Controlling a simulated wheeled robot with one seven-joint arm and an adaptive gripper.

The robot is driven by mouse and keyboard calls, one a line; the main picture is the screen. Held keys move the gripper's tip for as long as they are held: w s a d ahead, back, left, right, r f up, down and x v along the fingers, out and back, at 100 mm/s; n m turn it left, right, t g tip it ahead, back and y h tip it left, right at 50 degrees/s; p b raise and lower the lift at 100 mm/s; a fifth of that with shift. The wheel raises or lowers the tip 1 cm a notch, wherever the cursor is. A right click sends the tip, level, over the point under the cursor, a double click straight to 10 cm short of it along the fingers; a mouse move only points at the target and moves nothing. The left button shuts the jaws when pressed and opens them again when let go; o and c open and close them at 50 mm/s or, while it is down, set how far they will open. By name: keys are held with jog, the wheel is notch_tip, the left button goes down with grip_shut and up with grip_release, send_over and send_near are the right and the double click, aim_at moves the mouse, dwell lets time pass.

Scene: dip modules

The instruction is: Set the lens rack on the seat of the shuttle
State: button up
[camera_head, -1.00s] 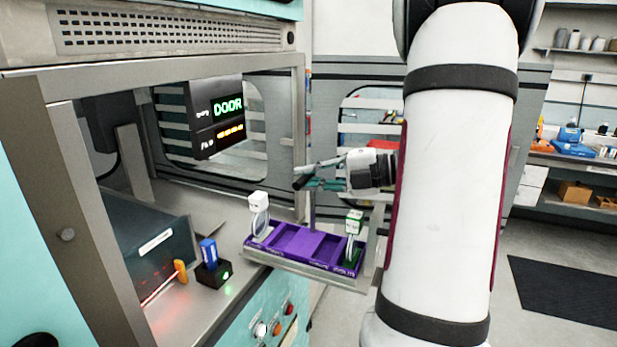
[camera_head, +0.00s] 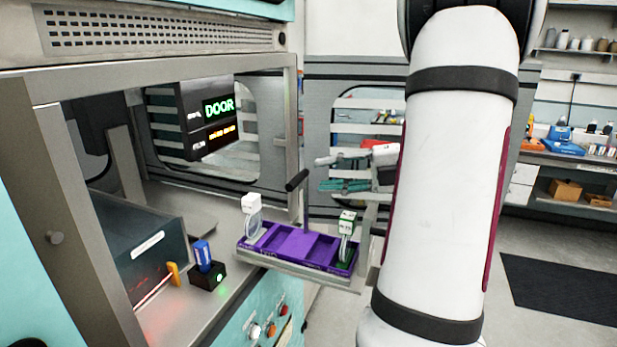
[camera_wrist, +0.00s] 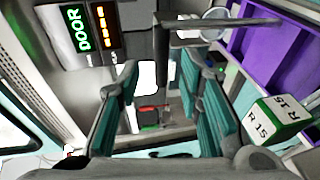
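A purple tray (camera_head: 300,246) with several compartments rests on a grey ledge outside the cabinet opening. A white block with a wire loop (camera_head: 251,203) stands at its left end. A white-and-green block with a wire loop (camera_head: 347,222) stands at its right end; its "R 15" label shows in the wrist view (camera_wrist: 268,122). I cannot tell which of these is the lens rack or the shuttle seat. A black bar handle (camera_head: 297,180) tops a thin post behind the tray. My gripper (camera_head: 322,172) is open and empty, right of the handle and apart from it.
The cabinet holds a lit DOOR display (camera_head: 218,108), a dark box (camera_head: 142,240) with a red beam and a blue module on a black base (camera_head: 207,276). Knobs (camera_head: 270,328) are on the cabinet front. A side bench (camera_head: 580,160) stands far right.

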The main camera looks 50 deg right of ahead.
jog(key=v, duration=0.6)
jog(key=w+a+n+g+y, duration=0.1)
jog(key=w+a+n+g, duration=0.3)
jog(key=a+n, duration=0.5)
jog(key=s+a+f+m+g+h, duration=0.1)
jog(key=s+a+m+h, duration=0.1)
jog(key=a+m, duration=0.5)
jog(key=s+a+f+m+g+h, duration=0.1)
jog(key=a+m+h, duration=0.3)
jog(key=a+m, duration=0.4)
jog(key=s+a+f+m+g+h, duration=0.1)
jog(key=a+m, duration=0.7)
jog(key=m, duration=0.9)
jog(key=shift+s+m+g+h, duration=0.4)
jog(key=shift+s+g+h, duration=0.1)
jog(key=shift+s+h, duration=0.55)
jog(key=shift+a, duration=0.1)
